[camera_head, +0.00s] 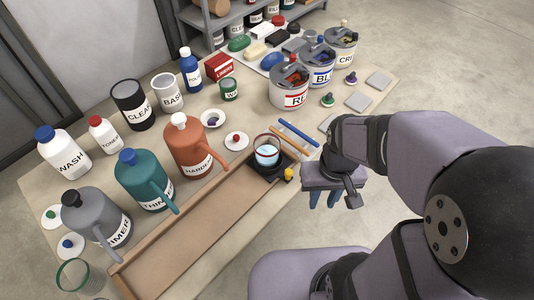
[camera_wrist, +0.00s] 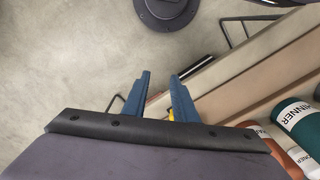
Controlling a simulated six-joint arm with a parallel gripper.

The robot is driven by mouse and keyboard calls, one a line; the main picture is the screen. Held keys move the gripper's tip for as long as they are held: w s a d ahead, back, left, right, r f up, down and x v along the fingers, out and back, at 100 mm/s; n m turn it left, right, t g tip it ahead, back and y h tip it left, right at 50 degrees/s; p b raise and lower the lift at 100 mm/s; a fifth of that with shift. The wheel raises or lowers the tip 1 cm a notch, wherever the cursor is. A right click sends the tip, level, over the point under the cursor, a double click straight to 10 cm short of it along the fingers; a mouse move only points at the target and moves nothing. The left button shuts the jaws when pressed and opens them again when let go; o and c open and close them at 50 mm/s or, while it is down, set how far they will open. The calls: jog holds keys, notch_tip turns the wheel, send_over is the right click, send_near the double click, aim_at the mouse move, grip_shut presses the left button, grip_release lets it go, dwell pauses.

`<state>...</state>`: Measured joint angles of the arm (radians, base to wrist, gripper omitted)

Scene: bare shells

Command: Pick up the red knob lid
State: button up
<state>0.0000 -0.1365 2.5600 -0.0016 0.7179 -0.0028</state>
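A round white lid with a red knob (camera_head: 236,141) lies flat on the table in the head view, between the orange jug and the clear glass. My gripper (camera_head: 323,202) hangs beyond the table's edge, right of and apart from the lid. In the wrist view my gripper (camera_wrist: 160,76) shows two blue fingers spread apart with nothing held between them. The red knob lid cannot be made out in the wrist view.
The orange jug (camera_head: 193,147) stands close left of the lid. A glass of pale blue liquid (camera_head: 267,151) and blue and orange sticks (camera_head: 298,135) lie to its right. Other lids have green (camera_head: 52,216) and blue (camera_head: 69,246) knobs. Paint cans (camera_head: 289,86) stand behind.

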jog(key=o, duration=0.4)
jog(key=shift+c, duration=0.2)
jog(key=w+a+t, duration=0.1)
jog(key=w+a, duration=0.2)
jog(key=w, duration=0.3)
jog(key=w+a+t+b, duration=0.1)
jog(key=w+a, duration=0.2)
jog(key=w, duration=0.4)
jog(key=w+a+t+b, duration=0.1)
jog(key=w+a, duration=0.2)
jog(key=w, duration=0.3)
jog(key=shift+w+a+f+t+h, duration=0.15)
jog(key=shift+w+t+h, duration=0.15)
jog(key=shift+w, duration=0.1)
jog(key=b, duration=0.3)
send_near(236, 137)
jog(key=f, duration=0.1)
jog(key=shift+t, duration=0.4)
jog(key=shift+p+x, duration=1.4)
jog(key=shift+x, duration=2.4)
jog(key=shift+s, duration=0.15)
